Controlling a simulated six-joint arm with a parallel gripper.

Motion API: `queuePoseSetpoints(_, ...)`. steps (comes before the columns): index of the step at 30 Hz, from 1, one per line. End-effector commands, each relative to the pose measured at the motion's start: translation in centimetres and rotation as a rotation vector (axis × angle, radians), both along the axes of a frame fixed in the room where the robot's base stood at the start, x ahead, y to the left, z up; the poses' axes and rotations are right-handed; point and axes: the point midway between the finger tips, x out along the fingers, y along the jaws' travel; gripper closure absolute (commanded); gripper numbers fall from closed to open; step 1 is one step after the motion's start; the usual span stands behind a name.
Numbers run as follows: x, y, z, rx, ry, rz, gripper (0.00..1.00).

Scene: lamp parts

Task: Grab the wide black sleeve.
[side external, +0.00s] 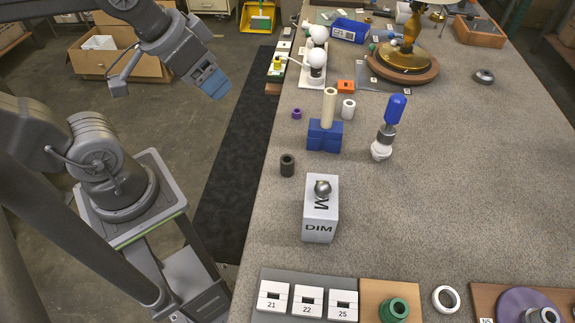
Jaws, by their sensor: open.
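The wide black sleeve (287,165) is a short, dark hollow cylinder. It stands upright on the grey table, near its left edge. It is left of and in front of the blue block (324,138), and behind the white DIM box (320,218). My gripper (213,86) with blue ends is up at the upper left, over the floor side of the table edge. It is open and empty, well apart from the sleeve.
A cream tube (329,107) stands at the blue block. Numbered white blocks (307,302) line the front. The table's right side is mostly clear.

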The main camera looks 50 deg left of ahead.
Motion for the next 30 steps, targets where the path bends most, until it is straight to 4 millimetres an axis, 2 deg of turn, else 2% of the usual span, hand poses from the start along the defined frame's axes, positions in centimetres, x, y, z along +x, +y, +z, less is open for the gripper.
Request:
queuePoseSetpoints(5, 0.8, -0.2, -0.3, 0.038, 0.031, -0.081, 0.36)
queuePoseSetpoints(10, 3.8, -1.0, -1.9, 0.166, 0.139, -0.406, 0.36)
queuePoseSetpoints(15, 7.5, -2.2, -5.1, 0.295, 0.254, -0.849, 0.36)
queuePoseSetpoints(21, 10.7, -3.7, -9.6, 0.379, 0.342, -1.326, 0.36)
queuePoseSetpoints(25, 11.7, -4.4, -11.8, 0.400, 0.366, -1.526, 0.36)
queuePoseSetpoints(30, 12.1, -4.7, -13.3, 0.407, 0.374, -1.628, 0.36)
